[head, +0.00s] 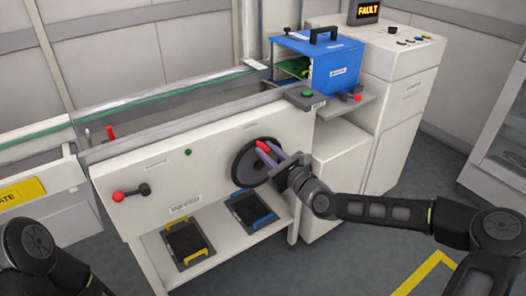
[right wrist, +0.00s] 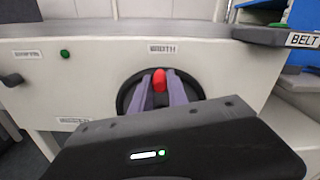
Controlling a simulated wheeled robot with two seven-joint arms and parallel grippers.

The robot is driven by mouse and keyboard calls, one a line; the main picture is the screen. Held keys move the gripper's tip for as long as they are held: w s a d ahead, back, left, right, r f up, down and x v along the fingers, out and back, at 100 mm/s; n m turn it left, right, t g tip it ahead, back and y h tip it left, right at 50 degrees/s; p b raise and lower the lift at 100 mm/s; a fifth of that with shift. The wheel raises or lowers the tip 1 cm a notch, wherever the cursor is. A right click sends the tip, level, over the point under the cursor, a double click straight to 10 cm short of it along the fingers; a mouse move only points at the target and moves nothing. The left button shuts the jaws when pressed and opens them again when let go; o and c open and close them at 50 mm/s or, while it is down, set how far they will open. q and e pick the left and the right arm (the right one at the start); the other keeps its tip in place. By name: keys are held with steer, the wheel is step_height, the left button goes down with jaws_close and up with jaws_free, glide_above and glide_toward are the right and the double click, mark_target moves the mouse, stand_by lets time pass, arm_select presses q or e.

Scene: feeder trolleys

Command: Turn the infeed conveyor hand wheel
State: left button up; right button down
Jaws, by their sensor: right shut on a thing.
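The infeed conveyor hand wheel (head: 243,164) is a black disc on the white front panel of the conveyor. It has a red handle (head: 262,146) near its top. My right gripper (head: 265,155) is at the wheel, its purple fingers shut on the red handle. In the right wrist view the red handle (right wrist: 159,80) shows between the two fingers (right wrist: 160,92), with the dark wheel (right wrist: 126,97) behind them. The gripper body hides the lower part of the wheel there. My left arm shows at the lower left of the head view; its gripper is out of the picture.
A red-knobbed lever (head: 130,192) and a green button (head: 188,152) are on the same panel. Two trays, yellow-edged (head: 187,241) and blue-edged (head: 251,209), lie on the shelf below. A blue box (head: 333,66) stands above right. A display (head: 366,11) reads FAULT.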

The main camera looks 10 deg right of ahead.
steer(key=shift+w+d+m, duration=0.1)
steer(key=shift+d+m, duration=0.2)
steer(key=shift+f, duration=0.1)
steer(key=c, duration=1.3)
jaws_free()
steer(key=v, duration=0.7)
steer(key=shift+s, duration=0.4)
